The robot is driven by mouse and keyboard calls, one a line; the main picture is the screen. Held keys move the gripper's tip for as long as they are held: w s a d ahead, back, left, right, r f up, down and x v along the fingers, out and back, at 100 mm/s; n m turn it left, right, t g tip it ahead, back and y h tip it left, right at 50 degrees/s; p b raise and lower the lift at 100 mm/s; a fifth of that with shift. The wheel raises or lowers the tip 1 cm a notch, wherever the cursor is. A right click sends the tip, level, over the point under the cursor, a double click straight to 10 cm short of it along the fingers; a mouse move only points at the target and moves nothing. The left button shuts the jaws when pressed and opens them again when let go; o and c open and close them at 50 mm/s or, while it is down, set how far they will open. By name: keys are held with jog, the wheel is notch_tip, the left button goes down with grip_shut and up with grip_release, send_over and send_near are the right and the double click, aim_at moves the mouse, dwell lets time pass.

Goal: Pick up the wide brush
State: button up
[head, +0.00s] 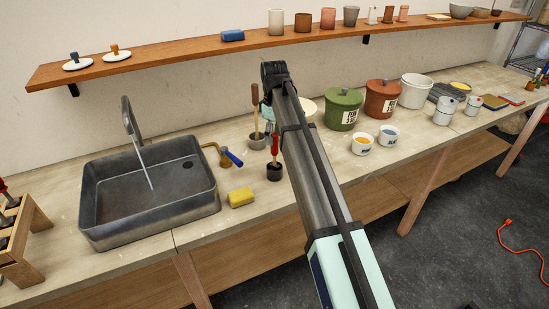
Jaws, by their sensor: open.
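A tool with a long wooden handle (255,102) stands upright in a small grey cup (257,142) on the counter, right of the sink. A tool with a red handle (275,146) stands in a dark cup (274,173) just in front of it. The heads of both are hidden in the cups, so I cannot tell which, if either, is the wide brush. My arm crosses the middle of the view and bends down beside the wooden handle. My gripper is hidden behind my own arm.
The metal sink (150,215) with running water is at left. A brass valve with a blue lever (231,158) and a yellow sponge (241,197) lie near it. A green bucket (342,108), a red-brown bucket (381,100) and small pots stand at right. A wooden shelf (190,58) runs above.

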aim_at(275, 145)
jog(key=shift+w+d+f+p, duration=0.1)
jog(key=shift+f+p, duration=0.4)
jog(key=shift+f, duration=0.75)
jog(key=shift+d+f+p, duration=0.1)
jog(key=shift+f+p, duration=0.4)
jog(key=shift+f, duration=0.7)
grip_shut()
